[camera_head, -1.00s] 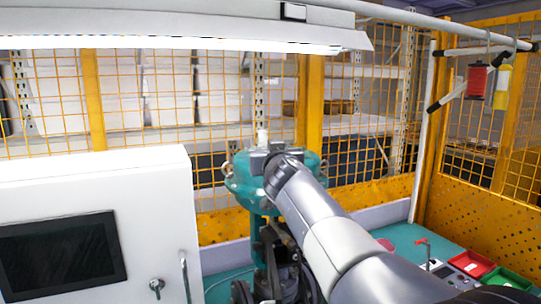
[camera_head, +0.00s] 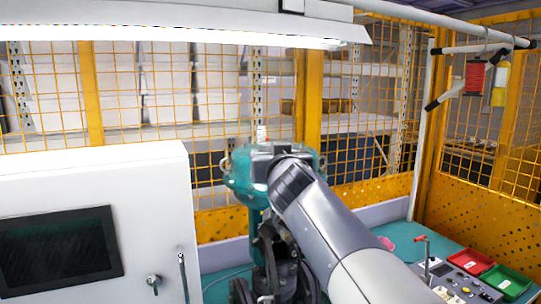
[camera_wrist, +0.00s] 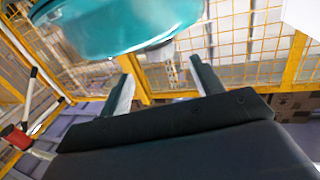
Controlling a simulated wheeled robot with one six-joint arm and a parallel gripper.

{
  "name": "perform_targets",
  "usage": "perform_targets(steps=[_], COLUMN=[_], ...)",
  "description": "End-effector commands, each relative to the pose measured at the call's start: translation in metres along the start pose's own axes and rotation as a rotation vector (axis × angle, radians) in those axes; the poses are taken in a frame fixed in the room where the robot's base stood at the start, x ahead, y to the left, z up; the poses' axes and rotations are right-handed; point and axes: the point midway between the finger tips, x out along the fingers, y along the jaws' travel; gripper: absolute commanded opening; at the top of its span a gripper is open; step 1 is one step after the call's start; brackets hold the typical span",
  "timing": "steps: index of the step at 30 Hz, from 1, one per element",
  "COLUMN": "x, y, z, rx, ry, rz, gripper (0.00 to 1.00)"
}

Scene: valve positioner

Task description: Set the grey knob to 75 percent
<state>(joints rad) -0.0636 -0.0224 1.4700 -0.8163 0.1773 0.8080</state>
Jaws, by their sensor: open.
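A teal valve actuator (camera_head: 243,178) stands in the middle of the head view, behind the end of my arm, which covers part of it. A rounded teal body (camera_wrist: 120,25), likely the same actuator, fills the upper left of the wrist view, beyond my fingers. My gripper (camera_wrist: 161,62) is open, with its two dark fingers apart and nothing seen between them. In the head view the fingers are hidden behind my wrist. I cannot make out the grey knob or its scale in either view.
A white cabinet (camera_head: 95,185) with a dark screen (camera_head: 60,252) stands at left. At right are a red bin (camera_head: 470,262), a green bin (camera_head: 505,281) and a panel with buttons (camera_head: 458,284). Yellow mesh fencing (camera_head: 190,100) closes off the back.

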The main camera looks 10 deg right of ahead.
Motion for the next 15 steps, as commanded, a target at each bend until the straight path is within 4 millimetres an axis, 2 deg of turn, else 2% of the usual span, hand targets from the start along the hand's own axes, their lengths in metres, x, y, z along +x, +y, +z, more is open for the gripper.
perform_targets(steps=[1, 6, 15], x=[-0.009, -0.028, -0.038], y=[0.000, 0.000, 0.000], z=[0.001, 0.000, 0.000], rx=[0.001, 0.001, 0.000], ry=[0.002, 0.001, 0.000], rz=[-0.001, -0.001, -0.001], gripper=[0.62, 0.62, 0.62])
